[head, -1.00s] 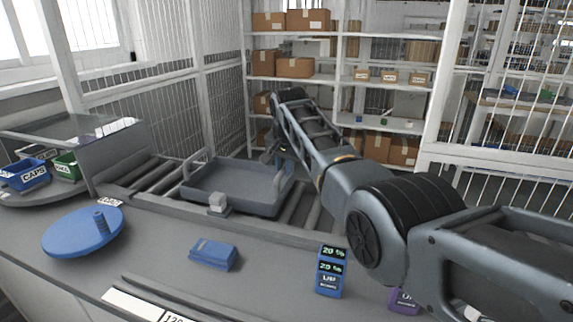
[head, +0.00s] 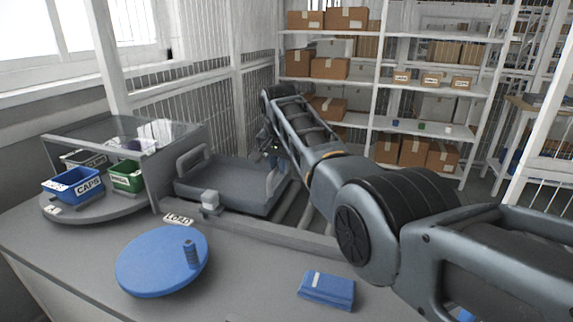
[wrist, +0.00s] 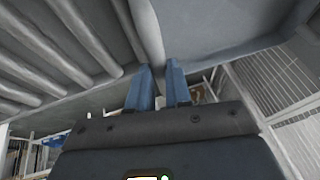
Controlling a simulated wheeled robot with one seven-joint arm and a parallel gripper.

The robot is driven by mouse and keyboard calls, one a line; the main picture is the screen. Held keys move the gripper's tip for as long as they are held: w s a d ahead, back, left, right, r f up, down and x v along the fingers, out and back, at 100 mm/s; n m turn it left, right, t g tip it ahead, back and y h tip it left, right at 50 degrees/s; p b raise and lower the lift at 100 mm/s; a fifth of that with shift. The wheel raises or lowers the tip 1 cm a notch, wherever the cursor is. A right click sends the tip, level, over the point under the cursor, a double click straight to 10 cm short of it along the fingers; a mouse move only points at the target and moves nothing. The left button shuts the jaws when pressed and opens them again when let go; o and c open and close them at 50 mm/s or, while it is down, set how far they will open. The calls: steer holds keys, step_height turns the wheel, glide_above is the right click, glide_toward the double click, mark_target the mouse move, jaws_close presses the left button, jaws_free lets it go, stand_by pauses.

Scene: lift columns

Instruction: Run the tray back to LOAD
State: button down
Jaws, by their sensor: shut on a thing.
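The grey tray (head: 225,192) sits on the roller conveyor in the head view, with raised handles at its left and right ends. Its left end is close to the clear-topped screen (head: 180,165), behind the LOAD label (head: 178,218). My gripper (head: 273,150) is at the tray's right handle, partly hidden by my arm. In the wrist view the blue fingers (wrist: 160,85) are shut on the grey handle bar (wrist: 148,35). The tray floor (wrist: 215,25) shows at upper right there.
A turntable (head: 60,208) with blue and green bins is at left. A blue disc with a peg (head: 150,262) and a blue box (head: 326,290) are on the counter. Rollers right of the tray are bare.

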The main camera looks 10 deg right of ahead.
steer(key=shift+w+a+r, duration=0.3)
steer(key=shift+w+a, duration=0.2)
steer(key=shift+a, duration=0.1)
steer(key=c, duration=1.1)
jaws_free()
steer(key=shift+f, duration=0.2)
steer(key=shift+o, duration=0.2)
steer(key=shift+v, duration=3.85)
